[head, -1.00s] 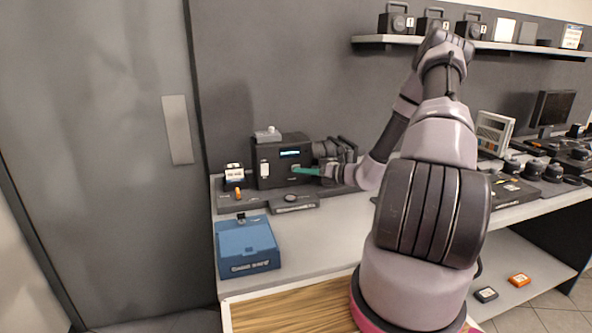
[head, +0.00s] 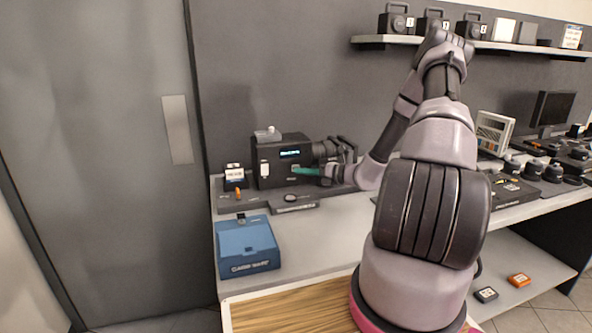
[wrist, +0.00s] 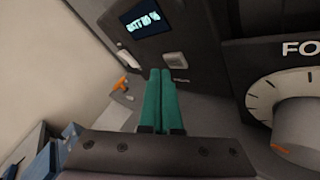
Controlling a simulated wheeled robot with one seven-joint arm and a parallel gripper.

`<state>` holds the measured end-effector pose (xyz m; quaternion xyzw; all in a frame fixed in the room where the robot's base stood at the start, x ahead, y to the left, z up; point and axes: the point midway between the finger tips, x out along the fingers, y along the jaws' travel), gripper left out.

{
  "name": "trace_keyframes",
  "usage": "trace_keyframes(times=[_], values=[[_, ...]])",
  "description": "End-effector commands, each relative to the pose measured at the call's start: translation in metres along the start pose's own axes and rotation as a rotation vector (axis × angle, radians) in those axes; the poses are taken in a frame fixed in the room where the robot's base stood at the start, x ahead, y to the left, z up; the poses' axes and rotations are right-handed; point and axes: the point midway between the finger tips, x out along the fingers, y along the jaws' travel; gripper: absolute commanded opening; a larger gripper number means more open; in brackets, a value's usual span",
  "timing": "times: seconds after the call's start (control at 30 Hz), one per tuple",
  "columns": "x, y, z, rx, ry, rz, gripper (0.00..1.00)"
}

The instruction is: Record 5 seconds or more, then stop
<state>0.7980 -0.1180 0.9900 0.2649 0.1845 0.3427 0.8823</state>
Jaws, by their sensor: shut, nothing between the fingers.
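The black camera (head: 275,163) stands on a dark base at the back left of the bench, with its lens to the right. Its small lit screen (head: 290,154) shows text too small to read for sure; it also shows in the wrist view (wrist: 139,20). A pale square button (wrist: 175,60) sits below the screen. My gripper (head: 296,170) has teal fingers, shut and empty, pointing at the camera's side. In the wrist view the fingertips (wrist: 161,72) are just beside the button; I cannot tell whether they touch it. In the head view the fingertips hide the button's area.
A large dial (wrist: 290,100) marked "FO" is close on the right in the wrist view. A blue case (head: 247,246) and a small labelled black item (head: 234,177) are at the left. A grey door (head: 95,150) stands left of the bench. More equipment lies right of my arm.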

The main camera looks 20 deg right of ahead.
Motion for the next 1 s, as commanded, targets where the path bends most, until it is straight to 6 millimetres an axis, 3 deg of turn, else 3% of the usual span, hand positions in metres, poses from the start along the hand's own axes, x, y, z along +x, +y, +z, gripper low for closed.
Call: trace_keyframes(times=[1.0], values=[[0.0052, -0.0035, 0.0037, -0.001, 0.0, 0.0, 0.0]])
